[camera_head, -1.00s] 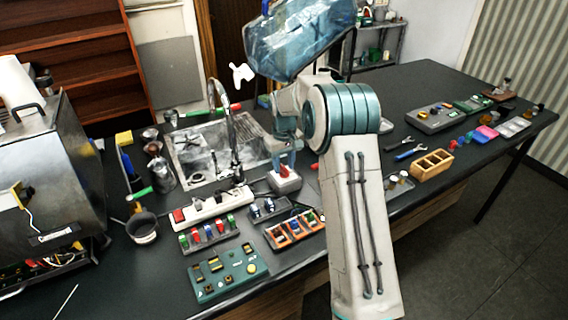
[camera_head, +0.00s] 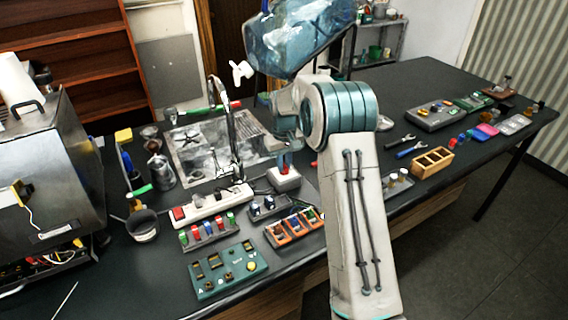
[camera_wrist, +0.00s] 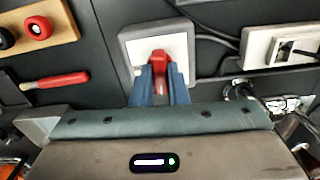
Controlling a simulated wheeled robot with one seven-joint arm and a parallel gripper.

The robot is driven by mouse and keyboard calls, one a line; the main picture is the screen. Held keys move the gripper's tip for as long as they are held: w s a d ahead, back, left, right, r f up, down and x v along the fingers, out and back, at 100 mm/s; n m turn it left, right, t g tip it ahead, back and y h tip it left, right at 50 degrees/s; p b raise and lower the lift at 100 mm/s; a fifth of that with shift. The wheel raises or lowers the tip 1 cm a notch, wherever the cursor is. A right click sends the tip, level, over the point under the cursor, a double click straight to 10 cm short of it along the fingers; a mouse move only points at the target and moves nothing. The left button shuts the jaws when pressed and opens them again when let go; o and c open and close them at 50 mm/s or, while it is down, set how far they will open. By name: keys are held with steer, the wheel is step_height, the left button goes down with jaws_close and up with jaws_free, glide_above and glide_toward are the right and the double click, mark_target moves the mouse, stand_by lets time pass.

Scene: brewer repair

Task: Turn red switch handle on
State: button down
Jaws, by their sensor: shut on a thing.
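The red switch handle (camera_wrist: 158,60) stands on a white-faced switch box with a grey rim (camera_wrist: 128,38). In the head view the switch box (camera_head: 285,181) sits on the dark bench, right of the white power strip. My gripper (camera_wrist: 159,88) has its two blue fingers on either side of the red handle and is shut on it. In the head view my gripper (camera_head: 285,163) points down onto the box, and the handle is mostly hidden between the fingers.
The white power strip (camera_head: 212,205), a green board (camera_head: 228,271) and racks of small coloured parts (camera_head: 295,229) lie close by in front. A sink with a tap (camera_head: 200,150) is behind. A metal brewer (camera_head: 50,150) stands at left.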

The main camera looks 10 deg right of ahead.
steer(key=m+b, duration=0.1)
steer(key=m, duration=0.2)
steer(key=shift+m, duration=0.4)
steer(key=m+b, duration=0.1)
steer(key=m, duration=0.3)
steer(key=shift+m, duration=0.3)
steer(key=m, duration=0.4)
steer(key=shift+m, duration=2.4)
steer(key=shift+r, duration=0.1)
steer(key=c, duration=1.4)
jaws_free()
steer(key=shift+c, duration=0.2)
step_height(320, 180, up, 14)
steer(key=b, duration=0.1)
